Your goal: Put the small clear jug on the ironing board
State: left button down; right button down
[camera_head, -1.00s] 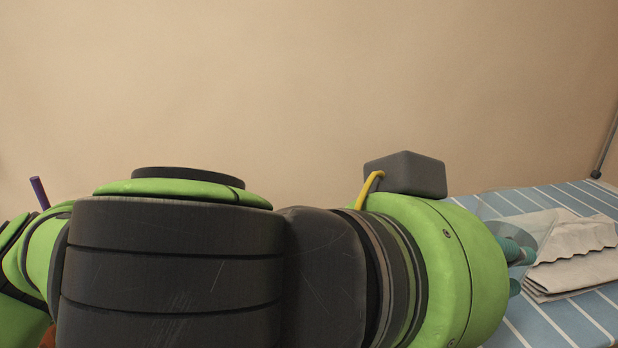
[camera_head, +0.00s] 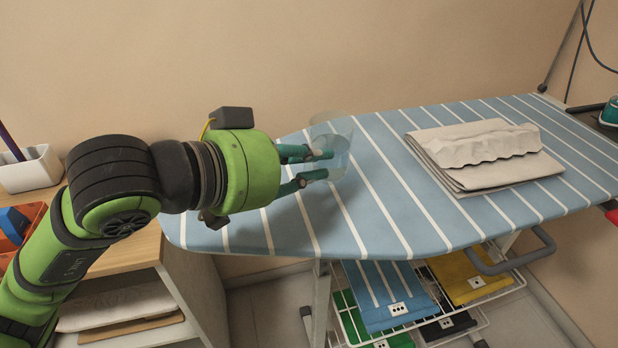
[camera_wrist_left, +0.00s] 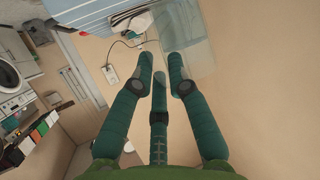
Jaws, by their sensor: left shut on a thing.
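The small clear jug (camera_head: 338,138) is see-through and faint, at the tips of my left gripper (camera_head: 322,166). The left gripper's teal fingers are shut on the jug, which also shows in the left wrist view (camera_wrist_left: 190,48) just past the fingers. The ironing board (camera_head: 395,212) is blue with white stripes. In the head view the jug overlaps the board's left, rounded end; a shadow lies on the cover below the gripper. I cannot tell whether the jug's base touches the board. My right gripper is not in view.
Folded beige cloths (camera_head: 480,155) lie on the board's right half; the cover between them and the jug is clear. A wooden shelf unit (camera_head: 130,250) stands left, with a white bin (camera_head: 30,170). A rack with folded cloths (camera_head: 395,295) hangs under the board.

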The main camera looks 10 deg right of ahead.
pick_arm(q)
notch_tip(320, 180, down, 3)
jog(key=shift+f, duration=0.6)
jog(key=c, duration=1.2)
grip_release()
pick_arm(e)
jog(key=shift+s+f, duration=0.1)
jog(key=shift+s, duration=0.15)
pick_arm(q)
jog(key=shift+r, duration=0.1)
